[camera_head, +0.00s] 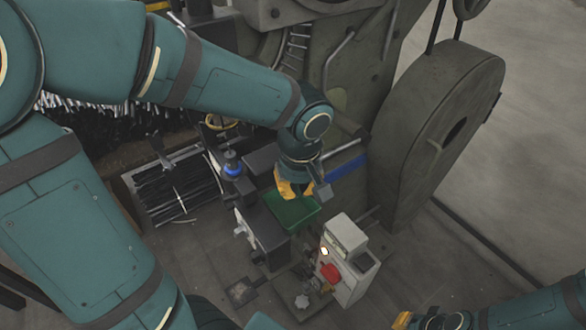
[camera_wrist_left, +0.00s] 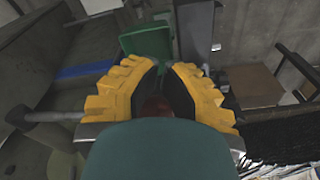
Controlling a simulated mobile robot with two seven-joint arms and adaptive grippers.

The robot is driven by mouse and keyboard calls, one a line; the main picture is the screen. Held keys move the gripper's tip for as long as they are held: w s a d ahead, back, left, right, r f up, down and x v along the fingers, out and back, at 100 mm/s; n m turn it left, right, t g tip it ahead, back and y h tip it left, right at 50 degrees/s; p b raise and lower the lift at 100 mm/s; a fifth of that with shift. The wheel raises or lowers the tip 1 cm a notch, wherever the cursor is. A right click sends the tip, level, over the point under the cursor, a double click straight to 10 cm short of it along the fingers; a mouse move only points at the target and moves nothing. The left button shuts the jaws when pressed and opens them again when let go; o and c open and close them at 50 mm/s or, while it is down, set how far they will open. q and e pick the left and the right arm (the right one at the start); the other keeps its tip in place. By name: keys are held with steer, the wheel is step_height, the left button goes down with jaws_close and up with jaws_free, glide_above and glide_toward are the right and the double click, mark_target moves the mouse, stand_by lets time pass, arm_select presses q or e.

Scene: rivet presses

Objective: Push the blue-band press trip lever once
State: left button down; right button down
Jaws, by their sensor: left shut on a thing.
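The blue band (camera_head: 346,169) is on the dark press, right of my left gripper (camera_head: 294,188); it also shows in the left wrist view (camera_wrist_left: 86,71). A metal rod (camera_head: 341,149) with a dark end runs above the band. In the left wrist view the rod (camera_wrist_left: 45,117) passes behind the left yellow finger. My left gripper (camera_wrist_left: 160,85) points down over the green tray, shut on a dark reddish thing (camera_wrist_left: 157,107), mostly hidden between its fingers. I cannot tell whether this belongs to the trip lever. My right gripper (camera_head: 428,321) is partly cut off at the bottom edge.
A green tray (camera_head: 290,209) lies below my left gripper. A grey control box with a red button (camera_head: 330,272) stands to its lower right. A large flywheel (camera_head: 440,125) is at the right. A crate of dark rods (camera_head: 172,190) is at the left. Floor at the far right is clear.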

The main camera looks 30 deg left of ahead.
arm_select(q)
step_height(320, 180, up, 12)
steer(key=shift+s+d+f, duration=0.25)
steer(key=shift+s+d, duration=0.15)
steer(key=shift+s, duration=0.05)
stand_by(1.7)
